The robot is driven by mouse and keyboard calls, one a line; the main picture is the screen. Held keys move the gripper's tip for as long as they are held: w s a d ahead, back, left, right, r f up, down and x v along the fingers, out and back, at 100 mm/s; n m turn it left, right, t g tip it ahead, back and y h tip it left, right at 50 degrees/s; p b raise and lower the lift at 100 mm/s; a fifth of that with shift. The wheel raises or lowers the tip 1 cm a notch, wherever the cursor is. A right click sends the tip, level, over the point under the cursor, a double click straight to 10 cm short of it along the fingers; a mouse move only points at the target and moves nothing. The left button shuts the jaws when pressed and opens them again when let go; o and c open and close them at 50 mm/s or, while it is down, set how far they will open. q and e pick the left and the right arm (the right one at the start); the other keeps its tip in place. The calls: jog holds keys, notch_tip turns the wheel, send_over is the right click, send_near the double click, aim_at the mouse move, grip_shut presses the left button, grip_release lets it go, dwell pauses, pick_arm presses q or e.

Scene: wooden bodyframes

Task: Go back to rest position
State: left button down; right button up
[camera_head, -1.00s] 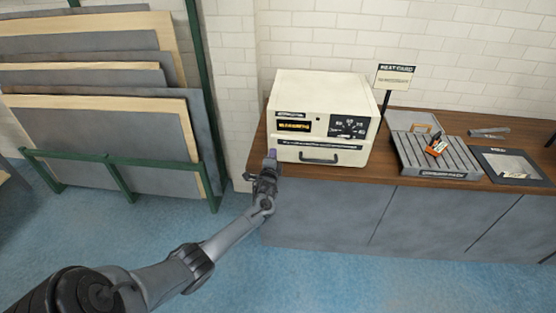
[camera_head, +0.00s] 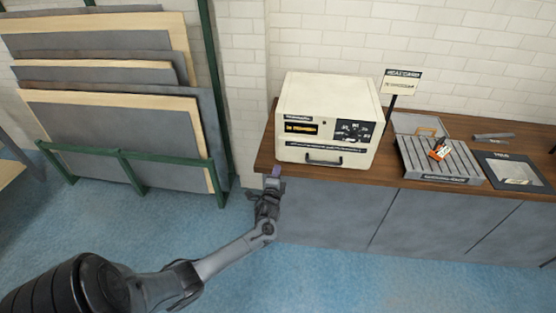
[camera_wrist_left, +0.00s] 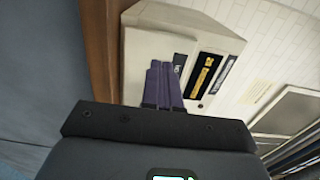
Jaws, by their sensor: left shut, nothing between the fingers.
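My left gripper (camera_head: 273,177) is in front of the wooden counter's (camera_head: 262,160) left front corner, below and left of the cream box-shaped machine (camera_head: 312,101). Its fingers are shut with nothing between them. In the left wrist view the purple fingertips (camera_wrist_left: 164,84) stand side by side, with the cream machine (camera_wrist_left: 150,45) behind them. The fingers look apart from the machine. My left arm reaches in from the lower left. My right gripper is not in either view.
A green rack (camera_head: 130,160) with several large panels stands at the left. Blue floor (camera_head: 330,285) is clear in front.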

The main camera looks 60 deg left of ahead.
pick_arm(q)
jog(key=s+d+f+m+h, duration=0.1)
jog(key=s+d+f, duration=0.45)
jog(key=s, duration=0.25)
jog(key=s+d+f+g+h, duration=0.1)
jog(key=s+d+h, duration=0.2)
jog(key=d, duration=0.5)
jog(key=s+d+f+h, duration=0.2)
jog(key=d+h, duration=0.1)
jog(key=d, duration=0.6)
jog(key=s+d+r+n+g+h, duration=0.1)
jog(key=s+d+r+n+h, duration=0.15)
jog(key=d, duration=0.45)
jog(key=s+d+r+n+g+h, duration=0.1)
jog(key=s+d+r+g+h, duration=0.2)
jog(key=d, duration=0.4)
jog(key=s+d+r+n+g+h, duration=0.1)
jog(key=s+d+r+n+g, duration=0.3)
jog(key=s, duration=0.3)
jog(key=w+p+v, duration=0.3)
jog(key=p+v, duration=1.2)
jog(key=w+r+p+v, duration=0.1)
jog(key=w+p+v, duration=0.2)
jog(key=p+v, duration=1.2)
jog(key=shift+a+r+t+p, duration=0.2)
jog(key=shift+r+t+p, duration=0.2)
jog(key=shift+r+p, duration=0.25)
